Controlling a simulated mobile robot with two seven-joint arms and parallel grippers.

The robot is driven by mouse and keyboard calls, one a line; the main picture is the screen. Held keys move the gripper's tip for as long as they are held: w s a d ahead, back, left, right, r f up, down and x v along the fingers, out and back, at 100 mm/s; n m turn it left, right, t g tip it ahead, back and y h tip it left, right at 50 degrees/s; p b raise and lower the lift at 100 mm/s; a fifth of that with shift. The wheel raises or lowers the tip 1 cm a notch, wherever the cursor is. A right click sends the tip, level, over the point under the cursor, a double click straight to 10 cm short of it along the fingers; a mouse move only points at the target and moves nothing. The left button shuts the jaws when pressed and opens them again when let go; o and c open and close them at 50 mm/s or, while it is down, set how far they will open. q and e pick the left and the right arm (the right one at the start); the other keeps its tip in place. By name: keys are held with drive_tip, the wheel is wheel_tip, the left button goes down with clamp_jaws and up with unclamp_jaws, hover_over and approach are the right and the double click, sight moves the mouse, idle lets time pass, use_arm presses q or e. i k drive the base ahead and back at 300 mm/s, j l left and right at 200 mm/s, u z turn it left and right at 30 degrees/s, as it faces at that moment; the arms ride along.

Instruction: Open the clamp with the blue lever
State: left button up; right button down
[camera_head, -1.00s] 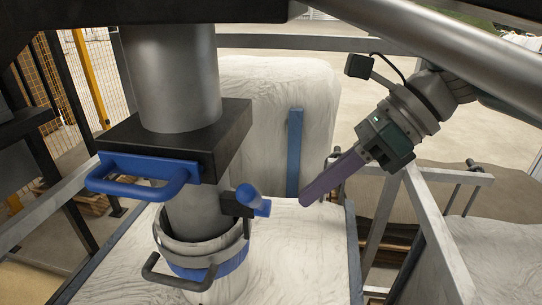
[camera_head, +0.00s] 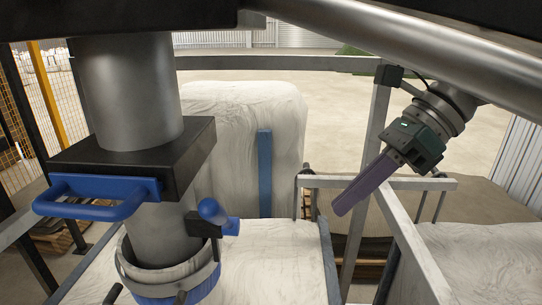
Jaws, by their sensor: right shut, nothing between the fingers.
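The blue lever (camera_head: 213,212) sticks out from a small black clamp block (camera_head: 203,225) on the right side of the vertical grey pipe (camera_head: 160,232). Below it, a blue and pale band (camera_head: 190,285) encircles the mouth of the white bag at the pipe's lower end. My right gripper (camera_head: 338,211) hangs to the right of the lever, apart from it. Its purple fingers are together and hold nothing, pointing down and left. My left gripper is not in view.
A blue handle (camera_head: 100,196) juts from the black block (camera_head: 140,152) around the pipe. A full white bag (camera_head: 245,115) stands behind. Grey metal rails (camera_head: 415,235) run below and beside my right gripper. Open floor (camera_head: 330,110) lies beyond.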

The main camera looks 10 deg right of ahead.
sight(210, 209)
drive_tip(key=k+l, duration=0.1)
drive_tip(key=k, duration=0.4)
drive_tip(key=k+l, duration=0.15)
drive_tip(key=k, duration=0.3)
